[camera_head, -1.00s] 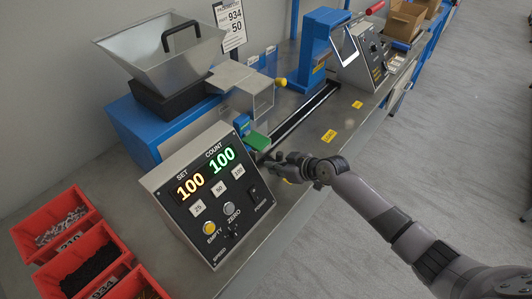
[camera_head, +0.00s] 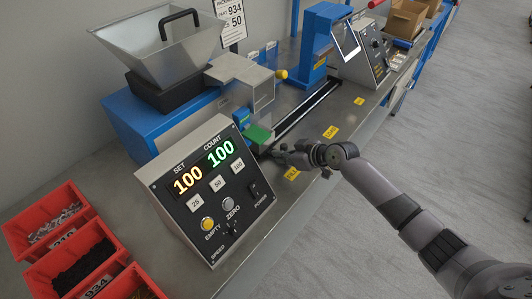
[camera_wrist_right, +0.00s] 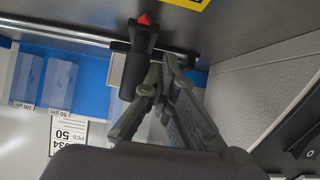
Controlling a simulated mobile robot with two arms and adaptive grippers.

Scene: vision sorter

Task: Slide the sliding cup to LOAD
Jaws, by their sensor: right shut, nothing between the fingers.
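A dark cylindrical handle with a red tip (camera_wrist_right: 133,75) shows in the right wrist view on a metal rail; it appears to belong to the sliding cup. My right gripper (camera_wrist_right: 162,62) is shut and empty, its fingertips right beside this handle; I cannot tell whether they touch it. In the head view my right gripper (camera_head: 281,156) is at the near end of the dark slide track (camera_head: 305,108), just in front of the green chute (camera_head: 257,135). The cup itself is mostly hidden there. My left gripper is out of view.
The counter panel (camera_head: 205,185), showing 100 and 100, stands close left of the gripper. A metal hopper (camera_head: 160,50) is behind it. A blue press-like station (camera_head: 322,40) stands at the track's far end. Red part bins (camera_head: 75,255) are at lower left. The front bench strip is clear.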

